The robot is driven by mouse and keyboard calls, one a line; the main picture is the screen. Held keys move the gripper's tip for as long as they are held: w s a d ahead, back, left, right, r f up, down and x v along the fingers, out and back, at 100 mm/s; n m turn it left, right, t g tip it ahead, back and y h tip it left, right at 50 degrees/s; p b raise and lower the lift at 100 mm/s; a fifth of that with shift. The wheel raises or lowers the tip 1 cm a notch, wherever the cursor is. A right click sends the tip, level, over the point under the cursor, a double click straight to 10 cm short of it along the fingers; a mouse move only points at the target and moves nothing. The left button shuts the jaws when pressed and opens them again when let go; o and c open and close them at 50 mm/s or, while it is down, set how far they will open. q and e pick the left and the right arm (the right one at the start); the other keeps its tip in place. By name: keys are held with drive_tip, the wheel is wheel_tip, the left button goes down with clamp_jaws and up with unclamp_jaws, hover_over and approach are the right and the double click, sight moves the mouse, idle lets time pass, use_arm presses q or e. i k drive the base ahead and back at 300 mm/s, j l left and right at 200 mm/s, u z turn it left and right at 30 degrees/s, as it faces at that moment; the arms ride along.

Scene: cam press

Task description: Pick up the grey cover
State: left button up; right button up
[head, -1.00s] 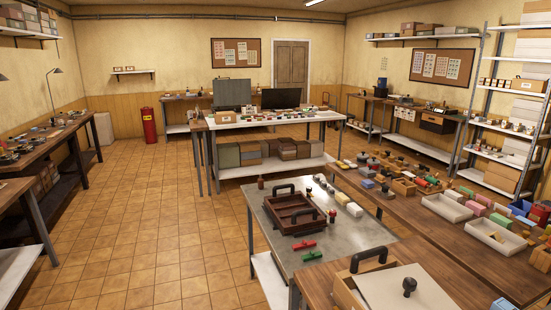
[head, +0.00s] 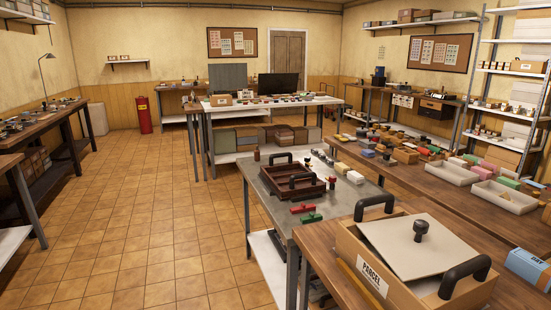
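The grey cover (head: 410,255) is a flat pale panel with a dark round knob (head: 421,230) standing on it. It lies tilted on top of a wooden box (head: 345,275) labelled "PARCEL", at the lower right of the head view. The box has a dark handle at its far left end (head: 374,207) and another at its near right end (head: 464,278). The cover hides most of the box's inside. Neither of my grippers is in the head view.
The box stands on a brown wooden table (head: 312,243). Behind it, a metal-topped table (head: 268,190) holds a dark tray (head: 298,187) and red and green handled pieces. A long bench (head: 400,178) at right carries white trays (head: 503,196). Tiled floor at left is clear.

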sight(416, 247)
drive_tip(key=z, duration=0.7)
drive_tip(key=i+j, duration=0.05)
drive_tip(key=j, duration=0.05)
